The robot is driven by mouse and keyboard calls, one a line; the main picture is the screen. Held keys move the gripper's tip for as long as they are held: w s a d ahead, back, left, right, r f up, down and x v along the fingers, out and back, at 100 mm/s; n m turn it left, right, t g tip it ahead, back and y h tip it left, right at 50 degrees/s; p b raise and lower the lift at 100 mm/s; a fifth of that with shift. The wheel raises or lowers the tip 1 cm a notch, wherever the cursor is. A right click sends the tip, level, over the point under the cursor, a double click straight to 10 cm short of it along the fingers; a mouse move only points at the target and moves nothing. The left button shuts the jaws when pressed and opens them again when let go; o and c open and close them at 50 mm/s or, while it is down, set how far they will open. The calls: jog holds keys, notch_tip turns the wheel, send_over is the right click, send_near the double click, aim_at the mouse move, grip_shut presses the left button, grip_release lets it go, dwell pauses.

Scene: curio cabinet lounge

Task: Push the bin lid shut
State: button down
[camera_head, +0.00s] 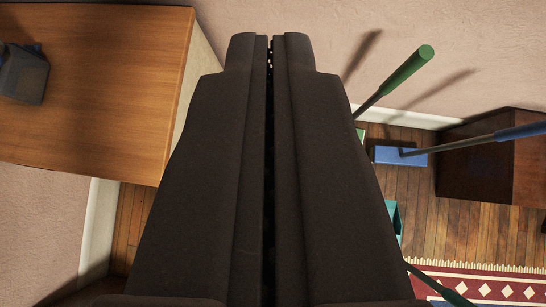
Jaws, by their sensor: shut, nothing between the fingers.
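My gripper (269,42) fills the middle of the view, its two dark fingers closed together with only a thin gap line between them. It holds nothing. I cannot make out a bin lid for certain. A teal object (396,218) shows in part at the right edge of my gripper; most of it is hidden, and I cannot tell whether it is the bin.
A wooden cabinet top (100,90) with a dark grey object (22,74) is at the left. At the right are a green-handled rod (405,72), a blue block-headed tool (400,156), a dark wooden box (485,160) and a red patterned rug (490,287). Wooden floor (455,225) lies between.

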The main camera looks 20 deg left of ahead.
jog(key=w+f+g, duration=0.2)
jog(key=w+f, duration=0.2)
jog(key=f, duration=0.5)
jog(key=w+f+g, duration=0.2)
jog(key=w+f, duration=0.2)
jog(key=f, duration=0.6)
notch_tip(320, 180, down, 28)
jog(key=m+g+b, duration=0.1)
jog(key=g+b, duration=0.2)
jog(key=b, duration=0.2)
jog(key=shift+w+a+g, duration=0.35)
jog(key=shift+w+g, duration=0.05)
jog(key=shift+w, duration=0.05)
